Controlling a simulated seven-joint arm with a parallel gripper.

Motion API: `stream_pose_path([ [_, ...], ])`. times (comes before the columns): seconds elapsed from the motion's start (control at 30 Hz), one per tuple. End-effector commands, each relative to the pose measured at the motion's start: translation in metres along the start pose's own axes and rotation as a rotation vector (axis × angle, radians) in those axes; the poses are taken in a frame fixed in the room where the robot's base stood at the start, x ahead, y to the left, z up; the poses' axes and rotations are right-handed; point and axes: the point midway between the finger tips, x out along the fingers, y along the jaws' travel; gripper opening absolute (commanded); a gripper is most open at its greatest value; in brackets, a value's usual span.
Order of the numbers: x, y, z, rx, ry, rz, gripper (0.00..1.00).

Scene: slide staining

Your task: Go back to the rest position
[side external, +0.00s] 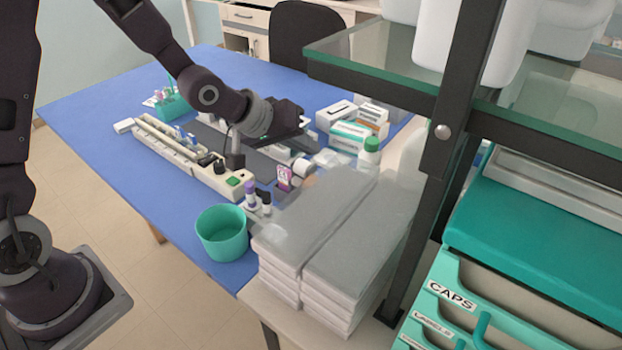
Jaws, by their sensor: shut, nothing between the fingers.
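My gripper (292,135) is at the end of my dark arm, over the middle of the blue table (90,105). It is shut and empty, above the grey mat and the staining equipment. Its fingertips are hard to make out against the dark things beneath. A long cream strip-like rack (180,150) with small items on it lies to its left. No separate marker for a rest position shows.
A teal cup (221,233) and small bottles (258,198) stand at the near edge. Stacked grey-topped packs (315,215) are at the right, boxes (352,130) behind. A teal holder (172,105) stands at the back left. A glass shelf (380,65) on a dark post overhangs the right.

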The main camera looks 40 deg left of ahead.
Motion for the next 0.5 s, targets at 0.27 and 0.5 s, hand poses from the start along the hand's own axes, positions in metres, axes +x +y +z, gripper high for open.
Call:
stream_pose_path([
  [0.27, -0.006, 0.0, -0.002, 0.017, 0.004, -0.011, 0.0],
  [0.5, -0.141, -0.016, 0.003, 0.308, -0.007, -0.254, 0.0],
])
